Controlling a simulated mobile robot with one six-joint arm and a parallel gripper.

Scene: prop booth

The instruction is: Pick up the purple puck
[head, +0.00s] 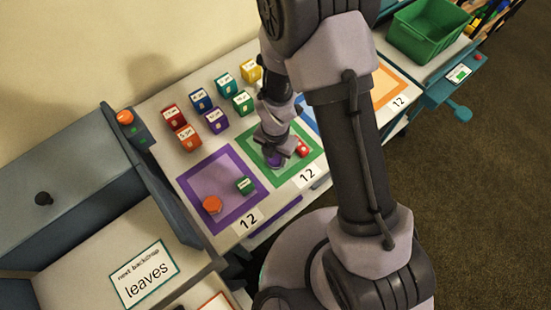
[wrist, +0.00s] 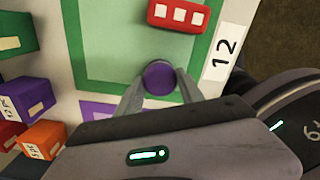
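The purple puck (wrist: 159,77) is round and lies between the two fingertips of my gripper (wrist: 161,82) in the wrist view. The fingers flank it closely on both sides. I cannot tell whether they press on it or stand just clear. The rest of the puck is hidden there.
A red block (wrist: 179,15) with white squares lies close by in the green square. An orange puck (head: 212,204) and a green block (head: 245,185) lie in the purple-bordered square. Several coloured cubes (head: 216,120) stand behind. A green bin (head: 428,32) is at the upper right.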

